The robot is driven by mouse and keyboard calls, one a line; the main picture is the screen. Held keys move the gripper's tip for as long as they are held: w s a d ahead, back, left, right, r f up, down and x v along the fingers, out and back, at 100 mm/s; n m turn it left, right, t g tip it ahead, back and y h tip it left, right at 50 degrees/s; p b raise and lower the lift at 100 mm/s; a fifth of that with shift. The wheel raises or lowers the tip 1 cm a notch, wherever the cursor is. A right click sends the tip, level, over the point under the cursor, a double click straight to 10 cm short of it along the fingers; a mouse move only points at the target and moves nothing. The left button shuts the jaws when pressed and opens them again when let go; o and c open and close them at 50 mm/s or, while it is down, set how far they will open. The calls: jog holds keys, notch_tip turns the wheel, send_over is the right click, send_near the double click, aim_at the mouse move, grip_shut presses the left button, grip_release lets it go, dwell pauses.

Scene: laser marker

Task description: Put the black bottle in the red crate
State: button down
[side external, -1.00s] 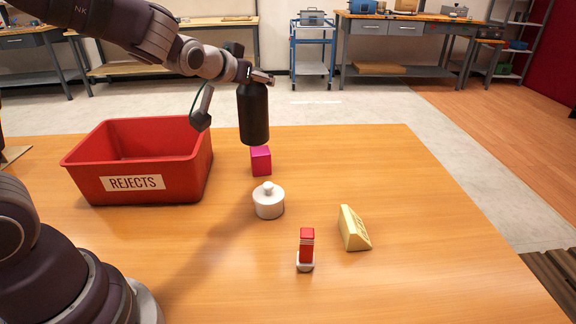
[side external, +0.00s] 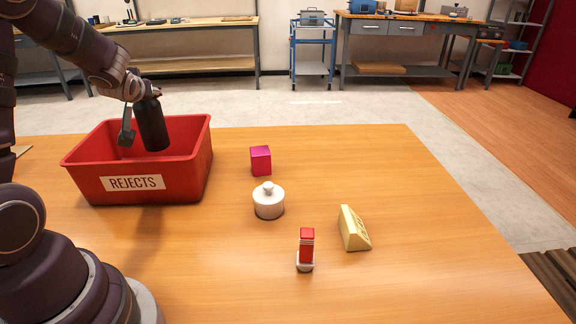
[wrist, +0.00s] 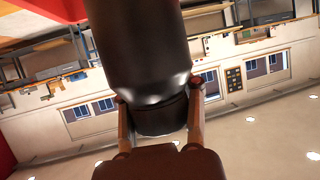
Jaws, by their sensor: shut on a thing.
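The black bottle (side external: 152,124) hangs nearly upright, slightly tilted, over the red crate (side external: 190,178) labelled REJECTS. Its lower end shows against the crate's inside, below the far rim; I cannot tell how far it is above the floor of the crate. My gripper (side external: 146,88) is shut on the bottle's upper end. In the wrist view the bottle (wrist: 142,50) fills the upper middle, with its narrower end between the two fingers (wrist: 160,115). The crate's floor is hidden by its front wall.
A magenta cube (side external: 261,160), a white lidded jar (side external: 268,201), a red and white object (side external: 306,249) and a yellow wedge (side external: 353,228) stand on the wooden table (side external: 430,270), right of the crate. The table's right side is clear.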

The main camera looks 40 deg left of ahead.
aim_at(159, 139)
notch_tip(159, 139, down, 10)
jog(key=shift+f, duration=0.15)
jog(key=shift+f, duration=0.1)
jog(key=c, duration=0.6)
grip_release()
jog(key=shift+c, duration=0.2)
